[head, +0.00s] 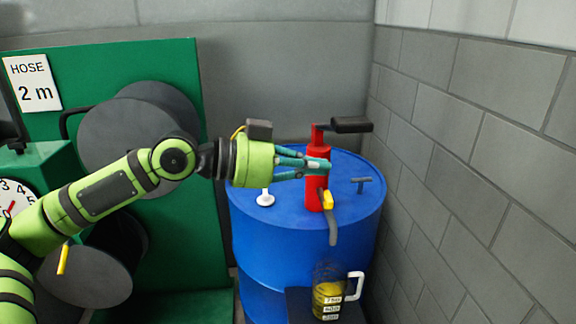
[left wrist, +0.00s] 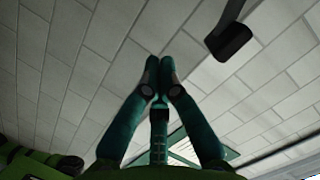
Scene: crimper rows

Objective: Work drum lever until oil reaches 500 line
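A red pump (head: 319,154) stands upright on a blue drum (head: 290,245). Its lever ends in a black grip (head: 352,125) that sticks out to the right at the top; the grip also shows in the left wrist view (left wrist: 230,43). A grey spout (head: 332,231) with a yellow part (head: 328,199) hangs over a clear jug (head: 327,297) with a white handle. Yellow oil sits low in the jug; its lines are too small to read. My left gripper (head: 326,165) is at the pump body, below the grip. Its fingertips are together and hold nothing visible. My right gripper is out of view.
A green hose reel stand (head: 205,220) with grey discs and a "HOSE 2 m" sign (head: 32,82) stands at left. A grey block wall (head: 470,150) is close on the right. A white cap (head: 265,199) and a dark T-shaped fitting (head: 364,182) sit on the drum top.

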